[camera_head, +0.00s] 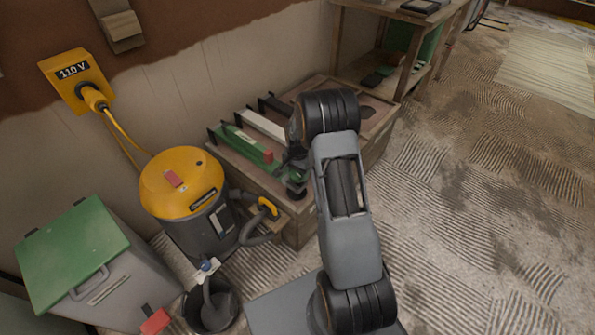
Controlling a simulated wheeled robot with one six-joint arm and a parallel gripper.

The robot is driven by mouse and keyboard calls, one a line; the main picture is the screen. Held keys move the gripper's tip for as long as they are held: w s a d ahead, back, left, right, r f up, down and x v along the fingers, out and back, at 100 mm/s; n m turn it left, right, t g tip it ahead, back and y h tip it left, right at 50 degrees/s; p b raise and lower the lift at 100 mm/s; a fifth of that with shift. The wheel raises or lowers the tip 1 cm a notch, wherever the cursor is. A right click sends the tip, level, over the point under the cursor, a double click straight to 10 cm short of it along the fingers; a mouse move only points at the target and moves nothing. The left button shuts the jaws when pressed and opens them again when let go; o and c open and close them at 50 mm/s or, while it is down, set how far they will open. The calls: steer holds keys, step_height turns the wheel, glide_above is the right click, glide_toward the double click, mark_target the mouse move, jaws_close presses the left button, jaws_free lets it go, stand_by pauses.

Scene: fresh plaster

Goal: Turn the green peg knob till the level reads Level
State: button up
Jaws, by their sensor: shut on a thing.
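My gripper (293,180) is at the front end of a wooden crate (231,165), just left of my arm. It is shut on a small green part that looks like the green peg knob; the fingers and wrist hide most of it. A green bar (240,140) with a small pale label and a red block (268,156) lies along the crate top, its near end by my gripper. A white bar (262,124) and a dark bar lie behind it. I cannot make out any level reading at this size.
A yellow-topped vacuum (182,180) with a hose stands left of the crate. A green-lidded bin (75,255) and a dark bucket (211,308) are at lower left. A wooden shelf (395,40) stands behind. The ridged floor at right is clear.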

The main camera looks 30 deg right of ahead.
steer(key=o, duration=0.9)
steer(key=shift+r, duration=0.1)
step_height(320, 180, up, 14)
steer(key=p, duration=0.4)
steer(key=shift+f, duration=0.2)
